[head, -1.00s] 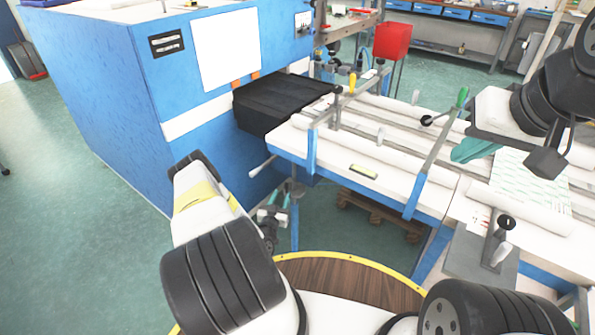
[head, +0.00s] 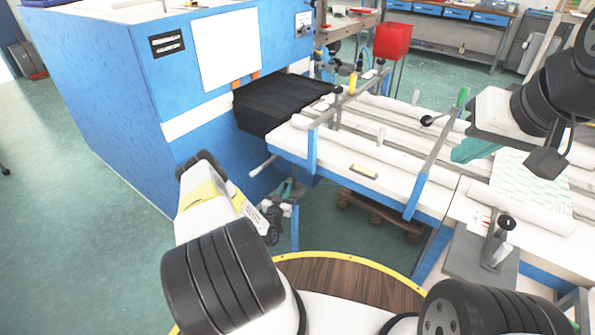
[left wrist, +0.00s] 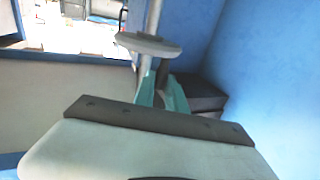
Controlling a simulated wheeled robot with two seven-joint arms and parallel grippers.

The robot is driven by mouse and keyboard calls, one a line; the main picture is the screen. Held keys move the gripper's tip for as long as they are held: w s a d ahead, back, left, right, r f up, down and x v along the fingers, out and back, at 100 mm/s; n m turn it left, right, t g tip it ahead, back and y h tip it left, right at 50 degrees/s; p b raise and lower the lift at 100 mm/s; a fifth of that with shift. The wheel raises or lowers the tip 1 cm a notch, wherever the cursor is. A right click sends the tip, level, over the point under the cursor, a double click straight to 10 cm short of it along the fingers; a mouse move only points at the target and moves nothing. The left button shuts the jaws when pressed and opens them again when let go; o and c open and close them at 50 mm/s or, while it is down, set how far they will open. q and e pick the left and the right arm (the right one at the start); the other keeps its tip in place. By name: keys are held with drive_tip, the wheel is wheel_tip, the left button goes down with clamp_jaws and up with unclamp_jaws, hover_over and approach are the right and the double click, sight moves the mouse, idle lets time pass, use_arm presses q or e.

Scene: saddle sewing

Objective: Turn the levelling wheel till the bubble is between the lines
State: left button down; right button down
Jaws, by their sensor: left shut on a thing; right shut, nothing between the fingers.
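In the head view the wheel is mostly hidden. My right gripper (head: 474,150) is shut and empty above the table at the right.
The white table (head: 290,143) has clamp frames (head: 432,155) and long white rolls (head: 345,148) on it. A large blue machine (head: 95,95) stands at the left, close to my left arm. A wooden pallet (head: 378,215) lies under the table.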

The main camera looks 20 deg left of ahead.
use_arm(q)
drive_tip(key=shift+s+d+n+y, duration=0.15)
drive_tip(key=shift+d+n+y, duration=0.35)
drive_tip(key=shift+n+y, duration=0.45)
drive_tip(key=shift+s+d+n+g+y, duration=0.2)
drive_tip(key=shift+n+y, duration=0.25)
drive_tip(key=shift+y, duration=0.4)
drive_tip(key=shift+w+d+n+g+y, duration=0.15)
drive_tip(key=shift+n+g+y, duration=0.25)
drive_tip(key=shift+y, duration=0.45)
drive_tip(key=shift+s+d+n+g+y, duration=0.2)
drive_tip(key=shift+n+y, duration=0.3)
drive_tip(key=shift+y, duration=0.35)
drive_tip(key=c, duration=1.4)
unclamp_jaws()
drive_tip(key=shift+a, duration=0.1)
drive_tip(key=v, duration=0.7)
drive_tip(key=shift+s+d, duration=0.2)
drive_tip(key=shift+s, duration=0.15)
